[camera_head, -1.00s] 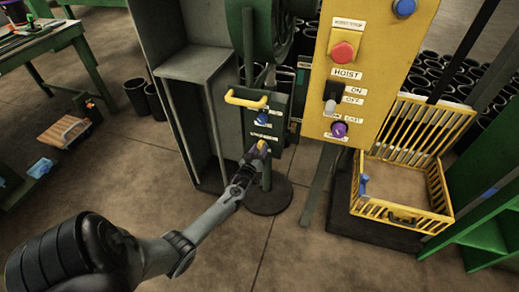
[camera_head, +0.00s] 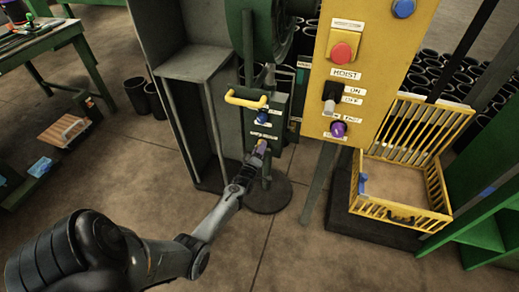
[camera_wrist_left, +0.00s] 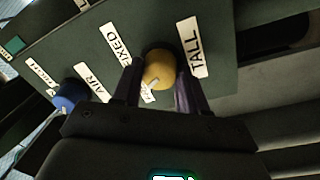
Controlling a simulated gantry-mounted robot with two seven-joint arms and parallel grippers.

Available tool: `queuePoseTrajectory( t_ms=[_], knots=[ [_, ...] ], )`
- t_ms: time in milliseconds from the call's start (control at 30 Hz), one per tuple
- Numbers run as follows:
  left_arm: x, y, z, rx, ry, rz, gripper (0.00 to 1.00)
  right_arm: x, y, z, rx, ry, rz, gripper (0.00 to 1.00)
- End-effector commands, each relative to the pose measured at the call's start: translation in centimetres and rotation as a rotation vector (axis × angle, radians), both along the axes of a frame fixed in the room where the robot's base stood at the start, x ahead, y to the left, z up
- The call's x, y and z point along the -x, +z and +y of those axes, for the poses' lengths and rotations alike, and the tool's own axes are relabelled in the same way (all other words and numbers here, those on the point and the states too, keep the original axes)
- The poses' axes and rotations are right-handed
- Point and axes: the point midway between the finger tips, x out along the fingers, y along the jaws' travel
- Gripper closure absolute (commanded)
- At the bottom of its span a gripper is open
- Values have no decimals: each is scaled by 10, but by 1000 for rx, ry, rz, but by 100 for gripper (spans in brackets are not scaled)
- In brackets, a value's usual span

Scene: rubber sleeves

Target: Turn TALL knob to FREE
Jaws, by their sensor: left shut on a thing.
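The yellow TALL knob (camera_wrist_left: 158,70) sits on a dark green panel, with a pale pointer mark on its lower left face in the left wrist view. A TALL label (camera_wrist_left: 193,48) is to its right and a FIXED label (camera_wrist_left: 115,43) to its left. Another small label below the knob is mostly hidden, so I cannot read it. My left gripper (camera_wrist_left: 153,88) has one finger on each side of the knob and is shut on it. In the head view, the left gripper (camera_head: 260,151) reaches the low part of the panel. My right gripper is not in view.
A blue knob (camera_wrist_left: 70,94) by an AIR label is beside the yellow knob. A yellow handle (camera_head: 245,99) juts out above. The yellow hoist panel (camera_head: 385,70) and yellow crate (camera_head: 400,212) are to the right. A grey cabinet (camera_head: 198,62) stands left.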

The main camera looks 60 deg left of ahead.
Motion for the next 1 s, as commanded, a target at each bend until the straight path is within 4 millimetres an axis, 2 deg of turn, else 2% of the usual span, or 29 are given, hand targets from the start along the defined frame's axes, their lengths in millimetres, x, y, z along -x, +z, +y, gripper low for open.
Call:
queuePoseTrajectory(
  t_ms=[400, 433, 567, 1000],
  knots=[
    [0, 0, 0, 8, -1, -6, 88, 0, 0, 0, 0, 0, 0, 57],
    [0, 0, 0, 8, -1, -6, 53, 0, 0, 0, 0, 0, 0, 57],
    [0, 0, 0, 7, -1, -6, 33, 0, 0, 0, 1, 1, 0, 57],
    [6, 1, -6, 7, -1, -4, 32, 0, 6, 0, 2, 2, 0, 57]
  ],
)
